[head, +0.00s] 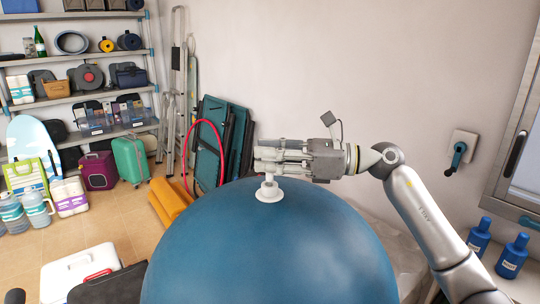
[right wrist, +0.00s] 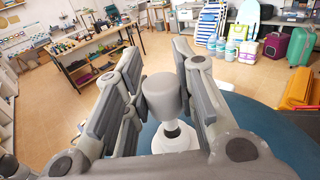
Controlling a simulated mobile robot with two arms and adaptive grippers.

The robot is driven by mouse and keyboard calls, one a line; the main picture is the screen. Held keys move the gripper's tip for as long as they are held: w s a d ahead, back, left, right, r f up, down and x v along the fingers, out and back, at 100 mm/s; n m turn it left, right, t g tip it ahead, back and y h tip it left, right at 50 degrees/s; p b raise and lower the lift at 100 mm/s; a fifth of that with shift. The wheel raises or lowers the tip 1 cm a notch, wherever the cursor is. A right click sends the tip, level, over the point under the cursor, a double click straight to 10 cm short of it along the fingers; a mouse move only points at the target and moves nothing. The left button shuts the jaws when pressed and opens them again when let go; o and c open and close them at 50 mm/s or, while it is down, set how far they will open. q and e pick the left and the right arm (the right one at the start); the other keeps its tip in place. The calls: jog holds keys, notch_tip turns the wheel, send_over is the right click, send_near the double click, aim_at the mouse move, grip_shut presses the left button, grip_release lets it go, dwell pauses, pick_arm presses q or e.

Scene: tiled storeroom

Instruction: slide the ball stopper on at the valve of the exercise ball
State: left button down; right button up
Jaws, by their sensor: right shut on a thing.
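The large blue exercise ball (head: 270,250) fills the lower middle of the head view. The white valve (head: 270,194), with a round flange, stands on its top; it also shows in the right wrist view (right wrist: 177,140). My right gripper (head: 266,155) is right above the valve, reaching in from the right. It is shut on the ball stopper, a grey rounded cylinder (right wrist: 166,97) between its fingers in the right wrist view. The stopper is in line above the valve; whether it is seated there I cannot tell. My left gripper is not in view.
Folded dark green chairs (head: 222,135) and a red hoop lean on the wall behind the ball. Shelves (head: 75,60) stand at the left, with suitcases and bottles below. Blue bottles (head: 512,256) stand at the right. The air above the ball is clear.

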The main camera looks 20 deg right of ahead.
jog(key=shift+f+b, duration=1.4)
jog(key=shift+f, duration=0.15)
jog(key=o, duration=0.9)
jog(key=shift+r, duration=0.1)
jog(key=shift+o, duration=0.2)
jog(key=v, duration=1.2)
